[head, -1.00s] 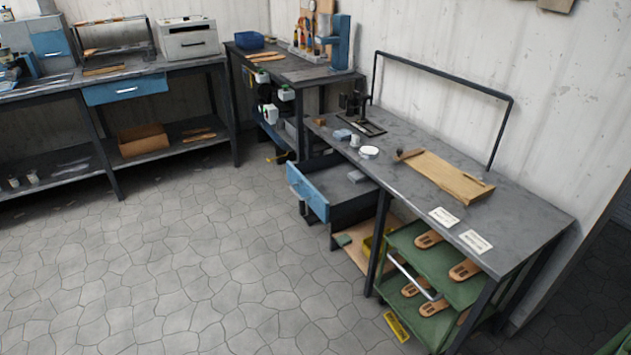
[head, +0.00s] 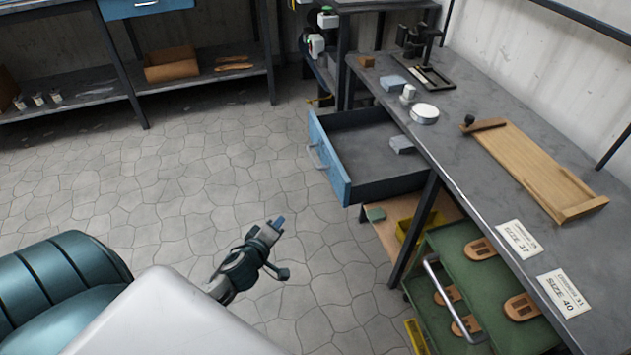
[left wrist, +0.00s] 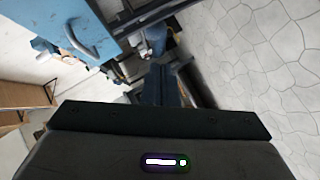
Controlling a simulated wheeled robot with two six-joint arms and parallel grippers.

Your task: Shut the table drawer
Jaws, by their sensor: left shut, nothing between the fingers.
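The table drawer (head: 375,150) stands pulled out from under the right-hand workbench, with a blue front (head: 328,160) and a pale bar handle (head: 316,157) facing left. My right gripper is not in view.
The workbench top (head: 460,140) carries a wooden board (head: 535,170), a white round tin (head: 424,113) and size cards. Below it, a green rack (head: 450,250) holds sandal soles and has a metal bar. Floor left of the drawer is clear. Another blue drawer (head: 145,6) is shut.

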